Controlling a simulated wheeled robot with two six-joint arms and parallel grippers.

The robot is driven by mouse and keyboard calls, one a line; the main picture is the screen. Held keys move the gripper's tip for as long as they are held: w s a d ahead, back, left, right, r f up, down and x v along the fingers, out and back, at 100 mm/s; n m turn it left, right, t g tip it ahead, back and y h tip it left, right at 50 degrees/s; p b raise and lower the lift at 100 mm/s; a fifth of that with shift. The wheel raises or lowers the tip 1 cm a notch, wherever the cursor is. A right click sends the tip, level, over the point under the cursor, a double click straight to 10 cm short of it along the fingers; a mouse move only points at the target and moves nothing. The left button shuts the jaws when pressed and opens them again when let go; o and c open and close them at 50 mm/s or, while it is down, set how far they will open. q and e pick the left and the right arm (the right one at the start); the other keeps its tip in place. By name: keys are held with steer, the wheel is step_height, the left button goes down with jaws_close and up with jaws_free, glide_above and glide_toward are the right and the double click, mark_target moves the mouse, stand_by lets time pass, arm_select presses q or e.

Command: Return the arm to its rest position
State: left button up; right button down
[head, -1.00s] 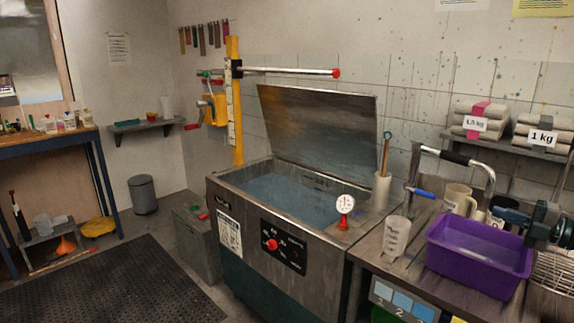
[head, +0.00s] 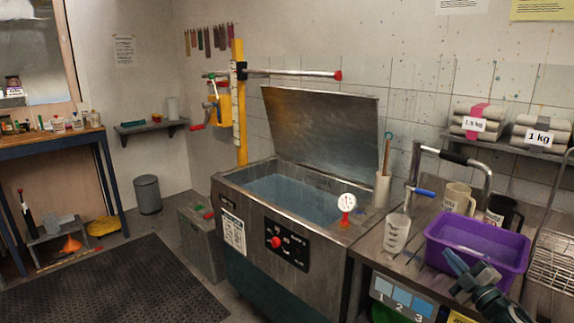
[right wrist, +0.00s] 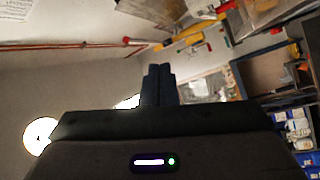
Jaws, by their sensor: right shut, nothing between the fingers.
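My right gripper (head: 457,262) is at the lower right of the head view, in front of the purple tub (head: 482,240) and overlapping its lower edge in the picture. Its fingers are shut with nothing between them. In the right wrist view the closed dark fingers (right wrist: 158,86) stand together at the middle, with the room behind them. My left gripper is in neither view.
A steel vat (head: 290,205) with its lid (head: 320,125) raised stands in the middle. A clear measuring cup (head: 397,234), a beige mug (head: 457,198) and a dark mug (head: 502,212) are on the right counter. A rubber mat (head: 110,285) covers the floor at left.

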steer(key=s+a+f+m+g+h, duration=0.4)
steer(key=s+a+f+m, duration=0.15)
steer(key=s+f, duration=0.4)
steer(key=s+a+f+m+g+h, duration=0.45)
steer(key=s+f+m, duration=0.25)
steer(key=s+f, duration=0.25)
steer(key=s+a+f+m+g+y, duration=0.15)
steer(key=s+a+g, duration=0.3)
steer(key=s, duration=0.55)
steer(key=s+a+f+g+y, duration=0.1)
steer(key=s+a+g+y, duration=0.3)
steer(key=s, duration=0.7)
step_height(320, 180, down, 30)
steer(key=d+h, duration=0.1)
steer(key=h, duration=0.1)
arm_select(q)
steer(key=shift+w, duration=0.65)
arm_select(e)
steer(key=s+d+f+g, duration=0.1)
steer(key=s+f, duration=1.7)
steer(key=f, duration=0.2)
steer(key=shift+s+d+m+g, duration=0.3)
steer(key=shift+g, duration=0.1)
